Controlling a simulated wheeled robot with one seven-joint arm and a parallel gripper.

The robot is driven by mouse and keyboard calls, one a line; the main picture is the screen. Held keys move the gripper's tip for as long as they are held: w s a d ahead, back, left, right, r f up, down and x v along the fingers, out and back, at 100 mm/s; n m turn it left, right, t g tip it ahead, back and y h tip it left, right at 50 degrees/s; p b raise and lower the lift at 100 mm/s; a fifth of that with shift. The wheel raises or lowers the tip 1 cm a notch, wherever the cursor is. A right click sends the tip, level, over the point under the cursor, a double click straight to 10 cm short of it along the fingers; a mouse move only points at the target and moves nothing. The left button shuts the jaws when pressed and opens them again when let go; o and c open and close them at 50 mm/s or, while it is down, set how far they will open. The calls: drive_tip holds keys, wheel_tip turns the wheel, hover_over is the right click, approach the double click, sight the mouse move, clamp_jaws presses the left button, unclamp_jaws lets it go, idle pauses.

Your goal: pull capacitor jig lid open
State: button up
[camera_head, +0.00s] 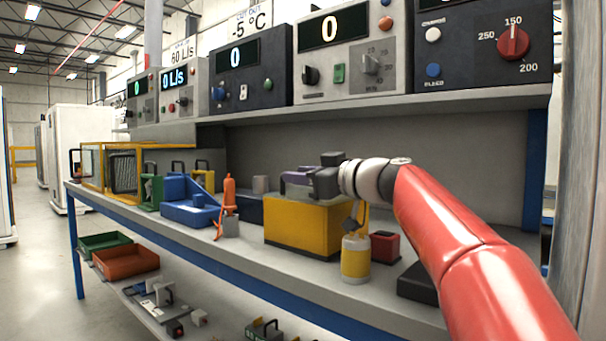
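A yellow box (300,226) stands on the bench, with a purple handle-like part (296,178) above its top. I cannot tell for sure whether this is the capacitor jig and its lid. My gripper (314,179) reaches in from the right, just above the yellow box and against or right beside the purple part. The gripper body hides part of the purple piece and the box's top. The fingers are too small and dark to tell whether they are shut on it. A blue fixture (190,203) with a raised back stands to the left.
An orange tool (229,195) on a grey block stands left of the yellow box. A yellow canister (356,258), a red block (384,247) and a black block (418,283) are near my arm. Control boxes (335,48) sit on the shelf above. Trays (126,262) lie below the bench.

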clamp_jaws()
drive_tip(key=shift+r, duration=0.1)
